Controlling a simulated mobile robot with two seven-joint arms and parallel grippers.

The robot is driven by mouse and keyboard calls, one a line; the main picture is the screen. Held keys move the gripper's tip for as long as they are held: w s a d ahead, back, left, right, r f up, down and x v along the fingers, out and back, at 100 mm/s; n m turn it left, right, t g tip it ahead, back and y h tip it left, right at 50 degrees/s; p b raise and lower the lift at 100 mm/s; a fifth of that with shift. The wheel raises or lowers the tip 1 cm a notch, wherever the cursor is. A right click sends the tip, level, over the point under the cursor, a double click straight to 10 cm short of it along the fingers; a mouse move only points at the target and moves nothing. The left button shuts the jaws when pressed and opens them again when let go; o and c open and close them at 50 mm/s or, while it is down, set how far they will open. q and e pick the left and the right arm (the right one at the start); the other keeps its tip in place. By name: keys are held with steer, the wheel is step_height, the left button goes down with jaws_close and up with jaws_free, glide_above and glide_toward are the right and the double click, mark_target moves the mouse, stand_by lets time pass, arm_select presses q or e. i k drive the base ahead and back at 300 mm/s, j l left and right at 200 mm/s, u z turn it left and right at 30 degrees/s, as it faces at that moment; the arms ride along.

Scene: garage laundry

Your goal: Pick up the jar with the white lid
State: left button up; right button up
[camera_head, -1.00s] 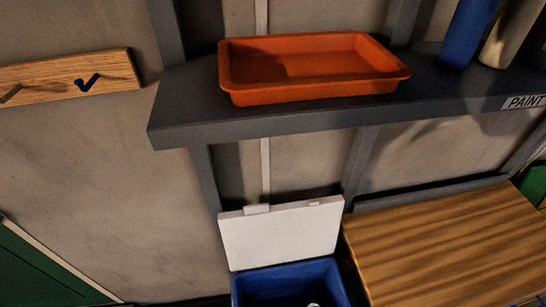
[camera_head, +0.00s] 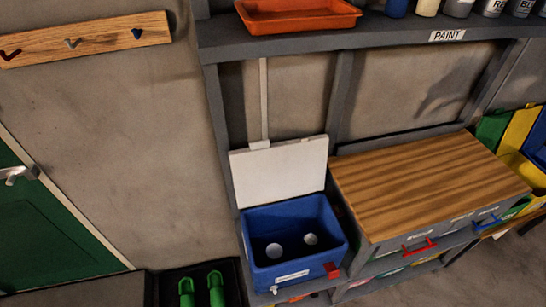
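Two round white shapes show inside the open blue cooler (camera_head: 318,262), one at the left (camera_head: 274,251) and one at the right (camera_head: 310,239). They may be white lids seen from above; I cannot tell whether either tops a jar. The cooler's white lid (camera_head: 280,172) stands up behind it. Several cans or jars, including a pale one (camera_head: 428,6), stand on the grey shelf at the top and are cut off by the picture's edge. Neither of my grippers is in view.
An orange tray (camera_head: 298,16) sits on the grey shelf (camera_head: 300,45) marked PAINT. A wooden-topped cabinet (camera_head: 425,185) stands right of the cooler. A hook board (camera_head: 85,40) and a green door (camera_head: 60,230) are at left. Green boot-like items (camera_head: 215,290) stand lower left.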

mark_target(274, 251)
steer(key=i+j+z, duration=0.25)
steer(key=i+j, duration=0.15)
steer(key=i+j+z, duration=0.5)
steer(key=j, duration=0.5)
steer(key=i+l, duration=0.05)
steer(key=i, duration=0.05)
